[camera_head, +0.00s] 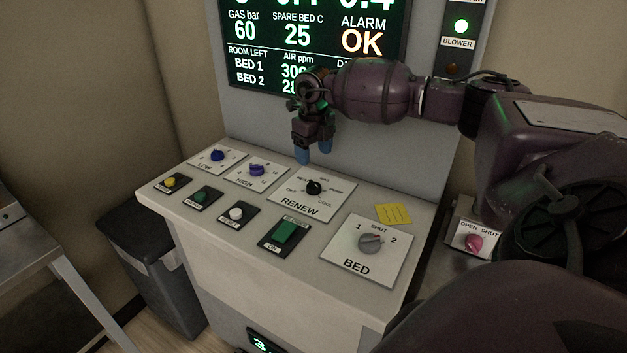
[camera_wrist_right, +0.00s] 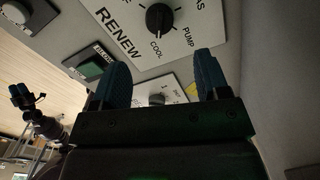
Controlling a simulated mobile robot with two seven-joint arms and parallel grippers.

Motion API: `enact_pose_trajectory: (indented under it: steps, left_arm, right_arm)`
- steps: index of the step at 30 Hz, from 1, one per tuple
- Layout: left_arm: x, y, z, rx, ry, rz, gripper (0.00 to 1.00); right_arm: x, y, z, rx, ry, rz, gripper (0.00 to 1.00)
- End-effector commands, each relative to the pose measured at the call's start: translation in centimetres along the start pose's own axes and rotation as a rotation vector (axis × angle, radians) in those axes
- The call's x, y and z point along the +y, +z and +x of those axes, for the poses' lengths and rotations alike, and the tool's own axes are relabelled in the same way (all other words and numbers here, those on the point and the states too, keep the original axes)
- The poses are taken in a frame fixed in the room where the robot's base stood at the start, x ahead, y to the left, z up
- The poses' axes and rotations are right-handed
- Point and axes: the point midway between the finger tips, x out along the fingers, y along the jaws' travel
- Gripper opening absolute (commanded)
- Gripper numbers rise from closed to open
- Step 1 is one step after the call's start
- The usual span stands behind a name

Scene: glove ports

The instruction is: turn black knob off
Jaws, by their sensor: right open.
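The black knob (camera_head: 313,188) sits on the white RENEW plate (camera_head: 299,208) on the console top, with several labels around it. It also shows in the right wrist view (camera_wrist_right: 159,18), near the top edge, close to the COOL and PUMP labels.
Blue knobs (camera_head: 256,170) stand left of the RENEW plate. A green switch (camera_head: 285,233) and the grey BED knob (camera_head: 370,242) are in front. A yellow note (camera_head: 393,214) lies to the right. The display panel (camera_head: 310,45) rises behind my right gripper.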

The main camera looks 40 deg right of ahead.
Motion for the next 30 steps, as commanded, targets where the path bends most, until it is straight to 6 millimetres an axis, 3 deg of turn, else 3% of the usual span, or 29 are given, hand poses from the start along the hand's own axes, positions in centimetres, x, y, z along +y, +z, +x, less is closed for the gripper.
enact_pose_trajectory:
  steps: [15,21,30]
  left_arm:
    - [-0.2,0.4,-0.4,-0.012,-0.003,0.002,0.43]
    - [-0.2,0.1,-0.3,-0.006,-0.002,0.003,0.43]
    - [-0.1,-0.3,-0.1,0.001,-0.001,0.002,0.43]
  right_arm:
    - [0.1,-0.1,8.2,0.002,0.003,0.001,0.69]
    - [0.1,0.0,9.5,-0.001,0.002,-0.001,0.69]
    - [0.1,0.0,9.7,-0.001,0.002,-0.001,0.69]
